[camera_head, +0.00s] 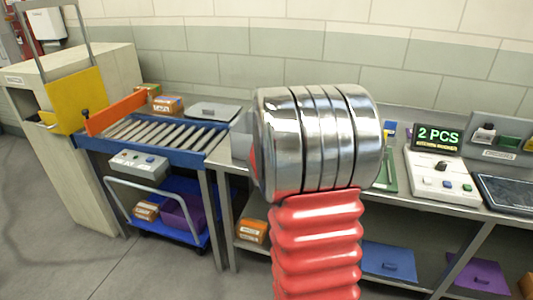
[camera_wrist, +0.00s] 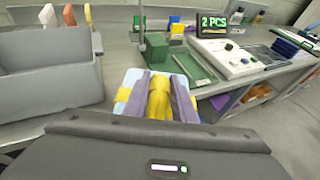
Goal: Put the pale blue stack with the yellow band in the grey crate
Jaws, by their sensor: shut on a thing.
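The pale blue stack (camera_wrist: 132,82) shows in the wrist view, with its yellow band (camera_wrist: 122,94) across it. My gripper (camera_wrist: 160,80) has its two purple-grey fingers on either side of a yellow middle part of the stack and is shut on it. The fingers hide part of the stack. In the head view my red and silver arm hides the gripper and the stack.
A green stand (camera_wrist: 156,52) and a green-edged tray (camera_wrist: 192,68) are beyond the stack. A white scale with a "2 PCS" display (camera_head: 438,138) stands right on the bench. A roller conveyor (camera_head: 150,133) is at left. Upright white and orange pieces (camera_wrist: 68,15) show at the crate's far side.

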